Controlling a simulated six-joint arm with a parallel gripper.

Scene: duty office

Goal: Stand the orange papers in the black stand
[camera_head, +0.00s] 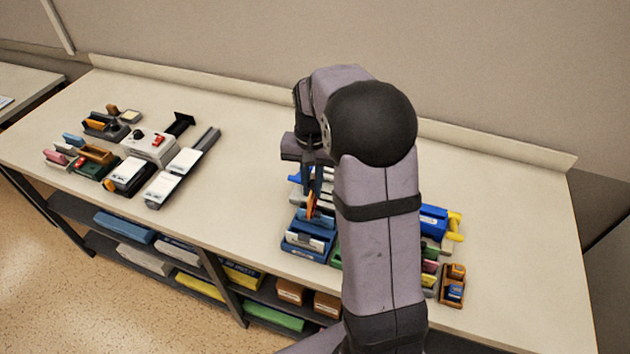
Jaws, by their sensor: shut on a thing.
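My gripper (312,187) points down over the middle of the table and is shut on a small orange item, which looks like the orange papers (311,206). The papers hang from the fingers, upright, just above or behind a blue holder (306,240); I cannot tell whether they touch it. My arm hides part of that area. A black upright piece that may be the black stand (181,123) is at the back of the left group. Another dark holder (107,127) is farther left, so I cannot tell for sure which is the stand.
Several small devices and holders crowd the left group, including a white box (150,146) with a red part. A blue and yellow item (438,222) and an orange holder (453,286) are right of my arm. The table (245,170) is clear between the groups.

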